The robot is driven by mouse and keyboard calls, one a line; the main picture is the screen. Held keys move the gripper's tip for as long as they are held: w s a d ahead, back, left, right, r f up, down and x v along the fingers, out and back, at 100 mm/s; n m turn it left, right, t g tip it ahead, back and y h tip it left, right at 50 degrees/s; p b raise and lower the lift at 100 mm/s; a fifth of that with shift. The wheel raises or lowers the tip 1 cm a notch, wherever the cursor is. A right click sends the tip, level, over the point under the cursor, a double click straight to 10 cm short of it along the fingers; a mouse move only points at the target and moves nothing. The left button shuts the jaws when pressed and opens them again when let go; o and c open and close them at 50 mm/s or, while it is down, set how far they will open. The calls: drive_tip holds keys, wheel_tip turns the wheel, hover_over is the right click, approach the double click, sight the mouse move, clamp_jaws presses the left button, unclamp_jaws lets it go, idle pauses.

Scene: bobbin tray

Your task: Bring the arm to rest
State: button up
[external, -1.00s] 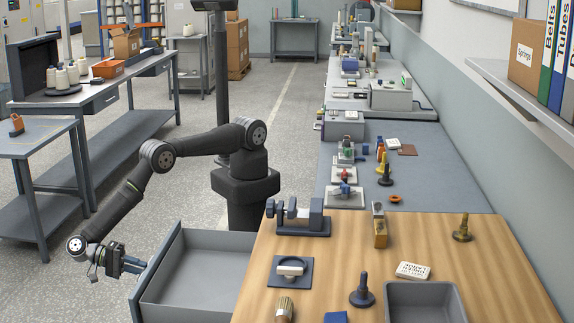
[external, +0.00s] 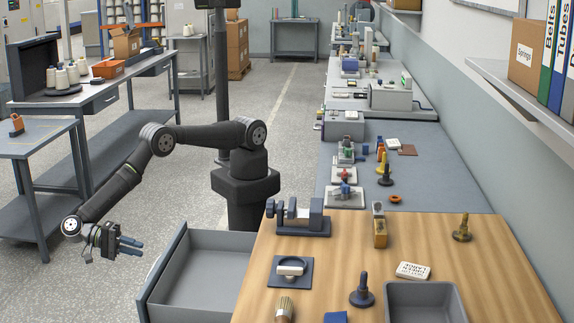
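My gripper (external: 140,246) hangs in free air at the lower left, pointing right. Its blue fingers lie close together, and at this size I cannot tell whether there is a gap between them. Nothing shows held in it. It is to the left of the open drawer (external: 205,283) and looks apart from the drawer's front panel (external: 163,268). The drawer sticks out to the left from the wooden bench (external: 400,245), and its visible inside looks empty. My arm is bent out to the left.
The bench holds a blue vise-like fixture (external: 298,217), a brush (external: 285,309), a dark blue spool-like piece (external: 362,291) and a grey tray (external: 424,284). A grey side table (external: 38,137) stands to the left. The floor around my gripper is clear.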

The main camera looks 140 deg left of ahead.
wheel_tip(320, 180, down, 8)
drive_tip(key=w+a, duration=0.2)
drive_tip(key=shift+w+a+r, duration=0.2)
drive_tip(key=shift+w+a, duration=0.05)
drive_tip(key=shift+a, duration=0.05)
idle(0.4)
